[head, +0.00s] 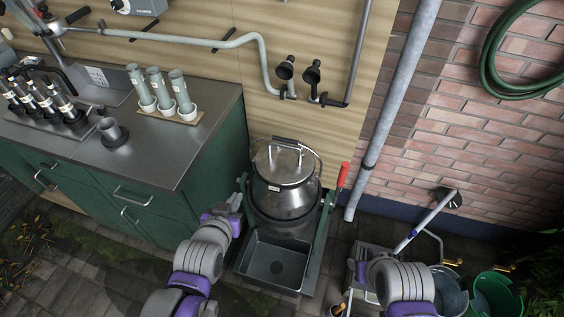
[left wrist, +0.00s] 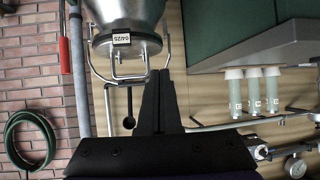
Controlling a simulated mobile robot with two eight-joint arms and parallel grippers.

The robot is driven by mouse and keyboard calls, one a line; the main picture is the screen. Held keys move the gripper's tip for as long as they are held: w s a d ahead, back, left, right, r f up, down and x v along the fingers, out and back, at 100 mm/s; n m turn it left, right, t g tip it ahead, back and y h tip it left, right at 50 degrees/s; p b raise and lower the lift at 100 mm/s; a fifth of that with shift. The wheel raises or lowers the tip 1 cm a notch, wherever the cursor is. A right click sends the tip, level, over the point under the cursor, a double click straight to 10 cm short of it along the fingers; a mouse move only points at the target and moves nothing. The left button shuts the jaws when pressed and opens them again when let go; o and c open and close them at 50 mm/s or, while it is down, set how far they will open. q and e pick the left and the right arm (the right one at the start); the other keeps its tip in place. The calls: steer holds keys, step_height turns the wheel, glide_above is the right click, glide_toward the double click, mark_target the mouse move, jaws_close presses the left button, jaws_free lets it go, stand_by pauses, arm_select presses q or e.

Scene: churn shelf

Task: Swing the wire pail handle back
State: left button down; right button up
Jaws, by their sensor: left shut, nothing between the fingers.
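The steel pail (head: 285,197), with a lid and a small label, stands upright in a green frame in the head view. Its wire handle (head: 286,141) arches over the far side of the lid and has a dark grip. In the left wrist view the pail (left wrist: 125,14) is at the top, and wirework (left wrist: 168,48) shows around it. My left gripper (head: 241,182) is at the pail's left side in the head view. Its fingers (left wrist: 159,76) are shut and empty, close to the wire; I cannot tell whether they touch it.
A dark square basin (head: 273,262) sits in front of the pail. A red-handled lever (head: 343,175) stands at its right. A green cabinet (head: 215,150) with a steel top is close on the left. Taps (head: 312,73) and pipes are on the wall behind.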

arm_select(q)
steer(key=w+d+f+m+t+h+b, duration=0.1)
steer(key=w+d+f+t+h+b, duration=0.2)
steer(key=d+t+b, duration=0.4)
steer(key=w+f+b, duration=0.1)
steer(key=b, duration=0.2)
steer(key=shift+w+d+f+m+t+h+b, duration=0.2)
steer(key=shift+w+f+m+t+h+b, duration=0.1)
steer(key=shift+t, duration=0.1)
arm_select(e)
step_height(320, 180, down, 13)
steer(key=shift+f, duration=0.2)
arm_select(q)
steer(key=x, duration=1.4)
steer(key=shift+s, duration=0.1)
arm_select(e)
steer(key=shift+f, duration=0.15)
arm_select(q)
steer(key=shift+r, duration=0.15)
